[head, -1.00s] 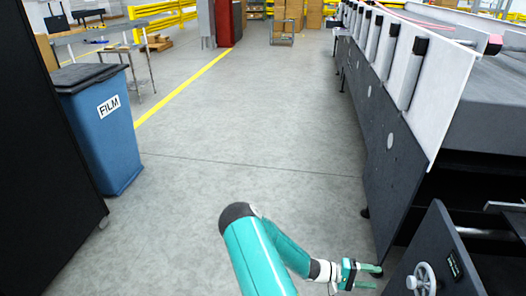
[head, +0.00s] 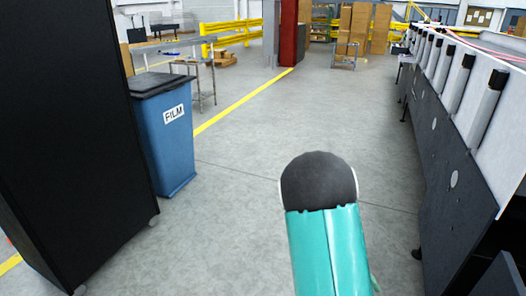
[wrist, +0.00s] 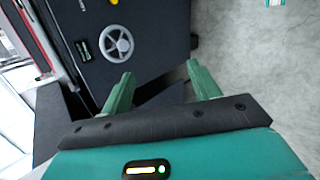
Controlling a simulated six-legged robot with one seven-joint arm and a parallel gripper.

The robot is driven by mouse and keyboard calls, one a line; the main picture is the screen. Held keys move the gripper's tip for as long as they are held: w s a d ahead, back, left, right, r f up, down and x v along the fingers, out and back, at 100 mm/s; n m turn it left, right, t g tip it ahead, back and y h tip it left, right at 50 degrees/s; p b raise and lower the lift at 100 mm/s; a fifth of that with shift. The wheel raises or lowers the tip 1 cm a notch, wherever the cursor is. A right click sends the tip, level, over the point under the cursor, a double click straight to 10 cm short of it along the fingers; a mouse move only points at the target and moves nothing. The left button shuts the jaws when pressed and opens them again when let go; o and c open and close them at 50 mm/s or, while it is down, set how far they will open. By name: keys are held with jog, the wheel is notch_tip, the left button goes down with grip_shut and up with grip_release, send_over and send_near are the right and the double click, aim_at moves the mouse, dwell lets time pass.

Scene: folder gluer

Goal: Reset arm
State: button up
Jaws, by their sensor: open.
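My arm shows in the head view as a teal link with a dark rounded joint, low and right of the middle. My gripper is out of the head view. In the wrist view my gripper (wrist: 161,88) shows two green fingers spread apart with nothing between them. Beyond the fingers are a dark machine panel (wrist: 145,18) with a grey handwheel (wrist: 116,43) and, to the right, bare grey floor (wrist: 250,80). The fingers look apart from the panel, though the exact gap is hard to tell.
A long machine (head: 455,175) lines the right side. A tall black cabinet (head: 65,130) and a blue FILM bin (head: 170,145) stand on the left. A red column (head: 288,35) and a cart (head: 343,55) stand farther back. The floor (head: 240,220) between is clear.

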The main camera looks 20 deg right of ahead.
jog(key=w+a+r+n+t+y, duration=0.25)
jog(key=a+r+t, duration=0.35)
jog(key=a+r, duration=0.85)
jog(key=s+a+r+n+t+y, duration=0.3)
jog(key=s+a+r+n+t, duration=0.2)
jog(key=a+r, duration=0.7)
jog(key=shift+s+a+r+t, duration=0.15)
jog(key=shift+s+r+t, duration=0.3)
jog(key=shift+s+t, duration=0.55)
jog(key=shift+s+y, duration=0.15)
jog(key=shift+y, duration=0.1)
jog(key=c, duration=0.5)
jog(key=shift+c, duration=0.2)
jog(key=shift+d, duration=0.2)
